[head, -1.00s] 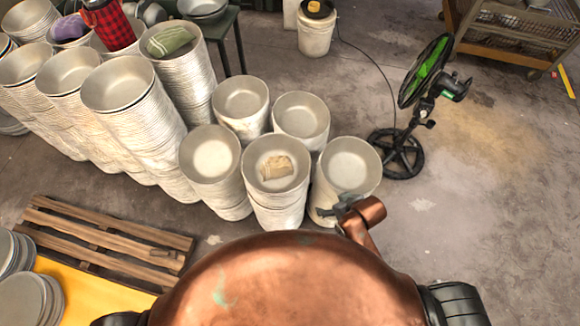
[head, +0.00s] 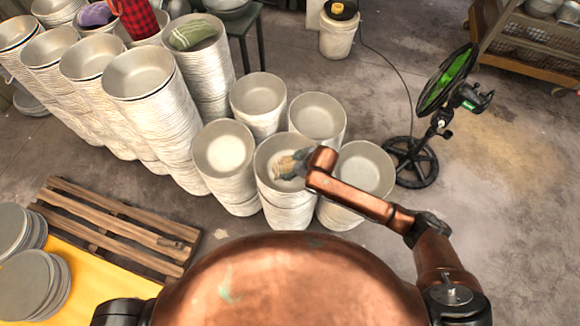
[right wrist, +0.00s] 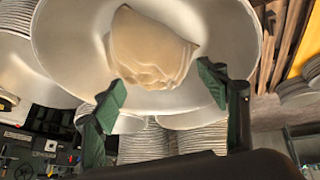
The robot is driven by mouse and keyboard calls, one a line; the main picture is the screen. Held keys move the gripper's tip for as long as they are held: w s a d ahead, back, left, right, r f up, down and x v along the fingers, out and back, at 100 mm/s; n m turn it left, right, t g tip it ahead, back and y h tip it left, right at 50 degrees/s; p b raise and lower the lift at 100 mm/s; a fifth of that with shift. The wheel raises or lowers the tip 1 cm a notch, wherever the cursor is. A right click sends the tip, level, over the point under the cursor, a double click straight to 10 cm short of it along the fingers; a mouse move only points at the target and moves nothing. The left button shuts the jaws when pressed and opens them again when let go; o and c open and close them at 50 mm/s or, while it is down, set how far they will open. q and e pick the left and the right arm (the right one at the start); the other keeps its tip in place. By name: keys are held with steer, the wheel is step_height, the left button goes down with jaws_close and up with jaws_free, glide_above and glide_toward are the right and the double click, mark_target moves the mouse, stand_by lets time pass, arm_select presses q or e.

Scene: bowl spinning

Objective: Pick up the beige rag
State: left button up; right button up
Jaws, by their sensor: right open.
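The beige rag (head: 284,168) lies crumpled inside a pale metal bowl (head: 264,150) on top of a short stack, in the middle of the head view. My right gripper (head: 296,163) is over this bowl, and its fingers partly cover the rag. In the right wrist view the rag (right wrist: 150,48) sits in the bowl (right wrist: 62,45), ahead of my right gripper (right wrist: 162,92). The two green-padded fingers are spread apart, with nothing held between them. I cannot tell whether a finger touches the rag. My left gripper does not show.
Other bowl stacks stand close by: one to the left (head: 223,150), one to the right (head: 366,168), others behind. Taller stacks (head: 140,75) rise at the left. A fan (head: 448,80) stands at the right. A wooden pallet (head: 115,225) lies front left.

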mark_target(289, 165)
steer(key=x, duration=0.2)
steer(key=b+x, duration=0.1)
steer(key=x, duration=0.3)
steer(key=shift+w+d+f+b, duration=0.1)
steer(key=shift+w+d+b, duration=0.05)
steer(key=shift+d+b, duration=0.2)
steer(key=c, duration=1.2)
steer(key=shift+c, duration=0.2)
